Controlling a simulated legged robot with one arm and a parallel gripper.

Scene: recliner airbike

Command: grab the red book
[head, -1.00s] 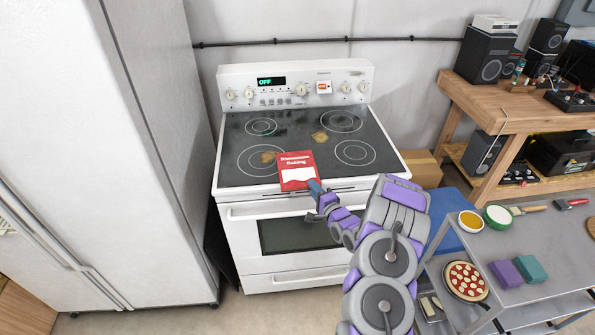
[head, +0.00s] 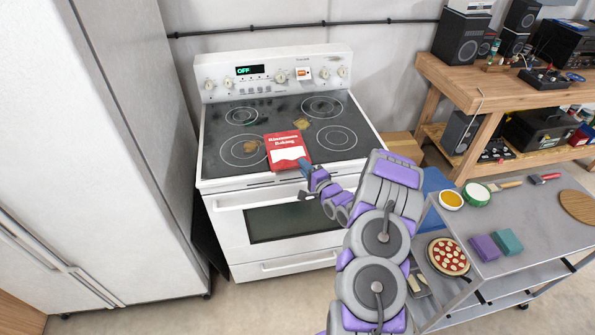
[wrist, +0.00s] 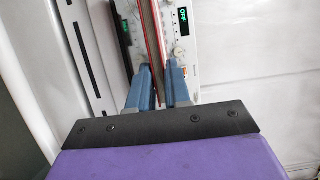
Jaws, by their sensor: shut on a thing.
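The red book (head: 286,150) has a white patch and white title letters on its cover. In the head view it is over the front edge of the stove top (head: 222,172). My gripper (head: 304,166) is at the book's lower right corner. In the wrist view the book (wrist: 152,45) shows edge-on as a thin red and pale strip between the two blue fingers of my gripper (wrist: 159,85), which are shut on it. I cannot tell whether the book still touches the stove top.
A white fridge (head: 120,130) stands left of the stove. A grey metal cart (head: 540,235) with a pizza (head: 448,257), sponges and bowls is on the right. A wooden bench (head: 520,88) with speakers is behind it. Some floor is free in front of the stove.

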